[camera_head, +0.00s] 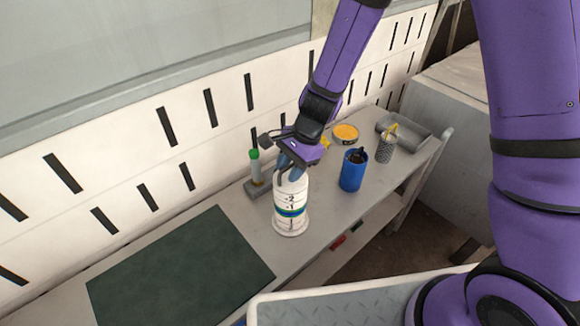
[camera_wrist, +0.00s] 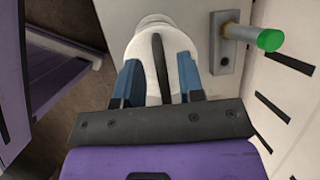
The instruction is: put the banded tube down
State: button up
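The banded tube (camera_head: 290,212) is white with dark markings and blue and green bands. It is upright at the bench's middle, its flared base at or just above the bench top; I cannot tell if it touches. My gripper (camera_head: 289,170) comes from above, its blue fingers at the tube's upper end. In the wrist view, the fingers (camera_wrist: 160,80) lie on both sides of the tube's white top (camera_wrist: 158,42) and appear closed on it.
A green-capped tube in a grey holder (camera_head: 256,188) stands close left. A blue cup (camera_head: 353,172), grey mesh cup (camera_head: 387,147), yellow-topped round tin (camera_head: 345,134) and grey tray (camera_head: 405,130) are right. A dark green mat (camera_head: 180,270) lies bare at left.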

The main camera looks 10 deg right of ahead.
jog(key=shift+r, duration=0.1)
jog(key=v, duration=1.2)
jog(key=shift+r, duration=0.15)
jog(key=s+d+r+n+t+h, duration=0.4)
jog(key=s+d+r+n, duration=0.6)
jog(key=s+d+r, duration=0.9)
jog(key=d+r+t, duration=0.1)
jog(key=t, duration=0.1)
jog(key=shift+s+d+r+n+t, duration=0.15)
jog(key=shift+s+r+n+t, duration=0.15)
jog(key=shift+s+r+n, duration=0.1)
jog(key=shift+w, duration=0.1)
